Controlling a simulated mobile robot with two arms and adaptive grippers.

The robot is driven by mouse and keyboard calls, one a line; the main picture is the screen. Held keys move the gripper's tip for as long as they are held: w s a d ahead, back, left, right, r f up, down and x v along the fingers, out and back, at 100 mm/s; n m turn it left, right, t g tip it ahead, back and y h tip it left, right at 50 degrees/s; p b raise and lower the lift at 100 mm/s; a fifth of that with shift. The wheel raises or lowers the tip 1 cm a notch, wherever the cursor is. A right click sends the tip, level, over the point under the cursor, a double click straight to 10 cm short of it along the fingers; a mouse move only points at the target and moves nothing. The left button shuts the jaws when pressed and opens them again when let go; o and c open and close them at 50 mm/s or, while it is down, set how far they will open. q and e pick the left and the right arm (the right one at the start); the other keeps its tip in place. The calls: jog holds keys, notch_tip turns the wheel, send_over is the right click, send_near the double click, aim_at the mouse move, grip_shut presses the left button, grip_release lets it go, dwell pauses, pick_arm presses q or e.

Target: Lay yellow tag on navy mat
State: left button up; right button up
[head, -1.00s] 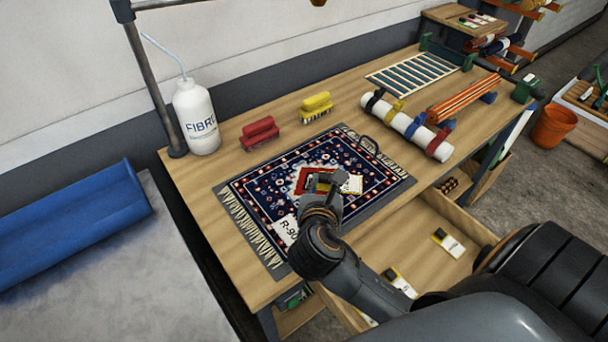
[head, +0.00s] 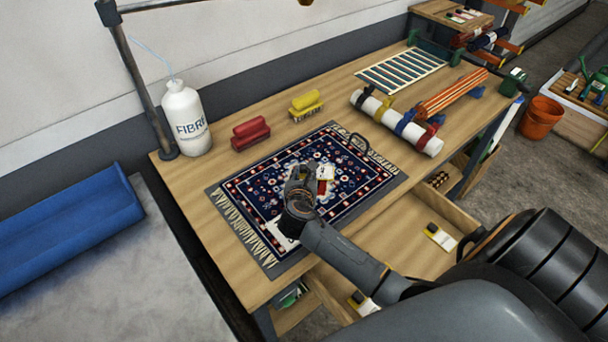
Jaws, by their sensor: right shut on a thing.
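The navy mat (head: 262,190) is a dark patterned rug with a pale fringe, lying flat on the grey underlay on the wooden bench. My right gripper (head: 309,174) is over the middle of it, pointing down. I cannot tell whether the tag touches the mat. My left gripper is not in view.
A red brush (head: 250,133), a yellow brush (head: 306,104) and a white bottle (head: 185,118) stand behind the mat. A strapped white roll (head: 425,140) lies to the right. An open drawer (head: 400,240) below holds more tags.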

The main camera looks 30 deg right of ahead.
jog(key=shift+f, duration=0.45)
jog(key=shift+f, duration=0.1)
jog(key=o, duration=0.8)
jog(key=v, duration=1.2)
jog(key=shift+b, duration=0.3)
